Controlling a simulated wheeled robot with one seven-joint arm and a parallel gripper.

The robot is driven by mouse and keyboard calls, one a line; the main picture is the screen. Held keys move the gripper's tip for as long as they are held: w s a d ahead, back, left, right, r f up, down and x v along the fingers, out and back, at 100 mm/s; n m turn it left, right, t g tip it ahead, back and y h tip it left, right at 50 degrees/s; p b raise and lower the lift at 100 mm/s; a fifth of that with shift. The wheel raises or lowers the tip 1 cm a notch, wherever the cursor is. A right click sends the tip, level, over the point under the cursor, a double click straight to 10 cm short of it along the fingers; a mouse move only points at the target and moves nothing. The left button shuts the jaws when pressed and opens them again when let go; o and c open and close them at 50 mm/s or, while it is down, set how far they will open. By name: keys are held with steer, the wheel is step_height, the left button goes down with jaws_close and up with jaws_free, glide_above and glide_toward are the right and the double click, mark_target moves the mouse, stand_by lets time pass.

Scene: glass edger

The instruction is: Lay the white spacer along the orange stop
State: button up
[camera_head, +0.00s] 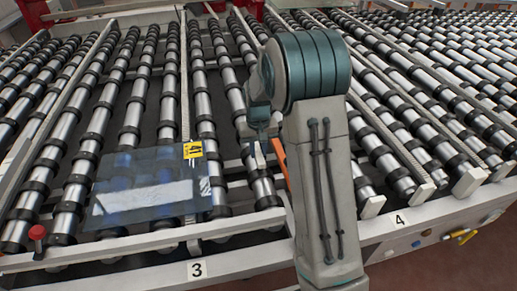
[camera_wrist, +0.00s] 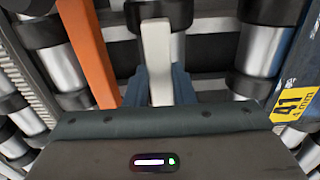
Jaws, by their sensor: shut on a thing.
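The white spacer (camera_wrist: 156,50) is a slim pale bar in the middle of the wrist view, pointing away from me. My gripper (camera_wrist: 159,84) is shut on its near part, with a blue-grey finger on each side. The orange stop (camera_wrist: 88,50) is a long bar left of the spacer, roughly parallel, with a gap between them. In the head view my arm hides most of the gripper, and a small white end of the spacer (camera_head: 259,156) shows. The orange stop (camera_head: 279,154) shows there just right of it, partly behind my arm.
Rows of rollers with black rings fill the conveyor bed. A glass pane (camera_head: 140,192) with a yellow label (camera_head: 193,150) lies on the rollers left of my arm. A red knob (camera_head: 37,232) stands at the front left. White rails run along the front edge.

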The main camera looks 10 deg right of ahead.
mark_target(258, 152)
steer(key=shift+f+b, duration=0.4)
steer(key=shift+f, duration=0.2)
steer(key=o, duration=1)
steer(key=shift+o, duration=0.2)
steer(key=shift+r, duration=0.1)
step_height(258, 152, up, 13)
steer(key=b, duration=0.2)
steer(key=s+r, duration=0.3)
steer(key=s, duration=0.3)
steer(key=s+f+t, duration=0.2)
steer(key=s+t, duration=0.1)
steer(key=s, duration=1.8)
steer(key=shift+s+f, duration=0.3)
